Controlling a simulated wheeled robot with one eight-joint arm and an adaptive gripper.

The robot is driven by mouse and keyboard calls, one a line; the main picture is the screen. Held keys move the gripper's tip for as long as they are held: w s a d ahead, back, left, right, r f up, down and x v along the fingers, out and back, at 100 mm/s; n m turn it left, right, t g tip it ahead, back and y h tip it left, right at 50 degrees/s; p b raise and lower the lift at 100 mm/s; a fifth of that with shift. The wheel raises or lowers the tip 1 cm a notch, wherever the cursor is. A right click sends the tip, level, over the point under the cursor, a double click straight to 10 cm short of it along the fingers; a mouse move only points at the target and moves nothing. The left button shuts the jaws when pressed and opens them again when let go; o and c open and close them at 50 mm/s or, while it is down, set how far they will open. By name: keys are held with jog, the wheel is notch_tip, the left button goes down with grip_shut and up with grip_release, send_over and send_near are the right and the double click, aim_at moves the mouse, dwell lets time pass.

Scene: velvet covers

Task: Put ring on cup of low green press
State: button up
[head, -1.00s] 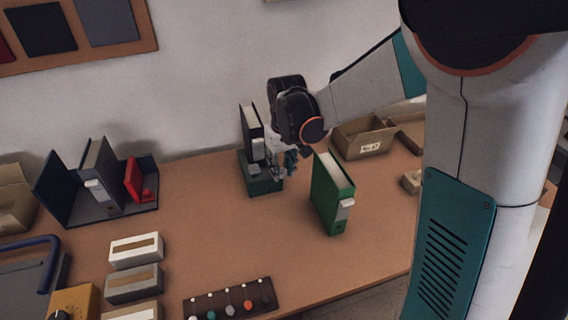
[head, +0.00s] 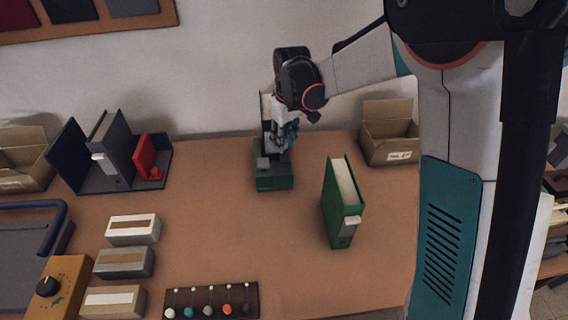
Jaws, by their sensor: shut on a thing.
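The low green press (head: 274,183) stands on the table near the wall, a dark green block with a small grey part (head: 263,162) on top. My gripper (head: 281,147) is above the rear of the press, pointing down. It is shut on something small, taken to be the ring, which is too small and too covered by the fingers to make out. The cup of the press cannot be picked out; my gripper covers that area. Whether the held thing touches the press cannot be told.
A green binder (head: 340,205) stands right of the press. A dark upright piece with a pale face (head: 265,108) is behind my gripper. An open cardboard box (head: 390,145) is at the back right. Boxes (head: 124,262) and a pin board (head: 210,301) are in front; the middle table is clear.

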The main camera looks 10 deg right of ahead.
jog(key=b, duration=0.2)
send_near(283, 169)
jog(key=f, duration=0.5)
jog(key=shift+w+a, duration=0.3)
jog(key=shift+w, duration=0.05)
jog(key=shift+f, duration=0.1)
jog(key=shift+f+b, duration=0.35)
jog(key=shift+b, duration=0.1)
jog(key=shift+f, duration=0.2)
jog(key=o, duration=0.6)
